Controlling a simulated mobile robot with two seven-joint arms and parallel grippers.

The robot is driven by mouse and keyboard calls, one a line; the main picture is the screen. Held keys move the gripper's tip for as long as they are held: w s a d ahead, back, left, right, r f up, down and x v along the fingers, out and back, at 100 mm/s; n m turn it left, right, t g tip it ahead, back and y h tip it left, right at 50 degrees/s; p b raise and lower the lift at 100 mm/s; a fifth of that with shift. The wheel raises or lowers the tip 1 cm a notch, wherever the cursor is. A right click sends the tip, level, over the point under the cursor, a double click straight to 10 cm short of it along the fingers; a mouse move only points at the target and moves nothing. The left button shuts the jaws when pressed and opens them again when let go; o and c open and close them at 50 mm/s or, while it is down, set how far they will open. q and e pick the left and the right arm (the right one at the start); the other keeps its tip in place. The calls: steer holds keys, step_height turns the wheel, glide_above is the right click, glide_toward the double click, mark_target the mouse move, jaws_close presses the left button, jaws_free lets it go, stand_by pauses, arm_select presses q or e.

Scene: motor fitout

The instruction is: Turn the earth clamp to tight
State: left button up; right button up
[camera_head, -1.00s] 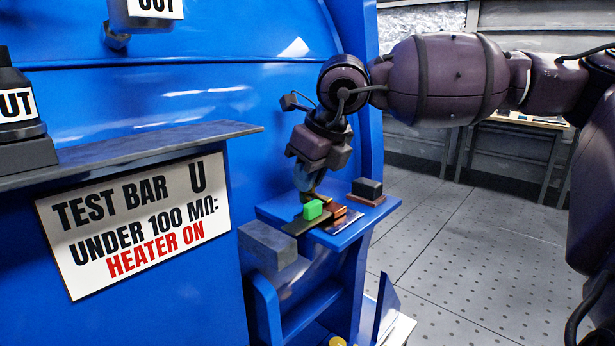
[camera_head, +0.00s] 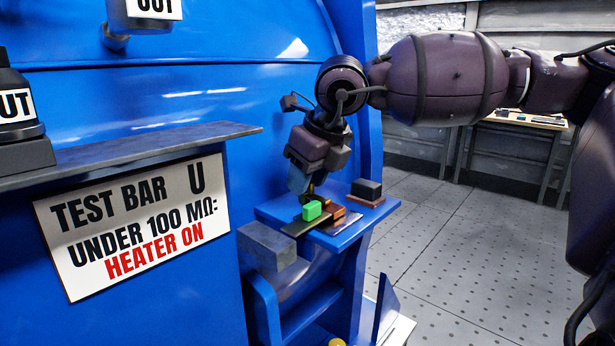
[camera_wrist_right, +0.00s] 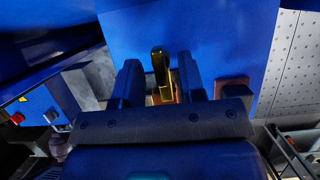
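My right gripper (camera_head: 302,187) points down over the small blue shelf at the machine's side. In the right wrist view its two fingers (camera_wrist_right: 159,72) stand apart, with a brass-coloured upright lever (camera_wrist_right: 161,66) between them. A gap shows on each side of the lever. I take this lever to be the earth clamp's handle; in the head view it is mostly hidden by the fingers. A copper-coloured block (camera_head: 336,212) lies beside it, next to a green block (camera_head: 312,210) on a dark strip. My left gripper is not in view.
A black block on a brown base (camera_head: 367,189) stands at the back right of the blue shelf (camera_head: 381,206). A grey block (camera_head: 267,246) juts out at the shelf's left. The "TEST BAR U" sign (camera_head: 135,223) hangs further left. The floor at right is open.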

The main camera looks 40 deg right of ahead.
mark_target(316, 196)
steer(key=shift+r, duration=0.1)
steer(key=shift+s+r, duration=0.1)
steer(key=shift+r, duration=0.15)
steer(key=p+v, duration=0.1)
steer(key=v, duration=0.3)
steer(key=shift+r+p, duration=0.15)
steer(key=shift+p, duration=0.15)
arm_select(q)
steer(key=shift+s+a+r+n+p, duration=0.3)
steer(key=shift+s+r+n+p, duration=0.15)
steer(key=shift+p, duration=0.25)
arm_select(e)
steer(key=v, duration=0.6)
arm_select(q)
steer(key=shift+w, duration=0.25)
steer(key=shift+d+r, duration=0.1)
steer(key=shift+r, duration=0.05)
arm_select(e)
steer(key=shift+s, duration=0.15)
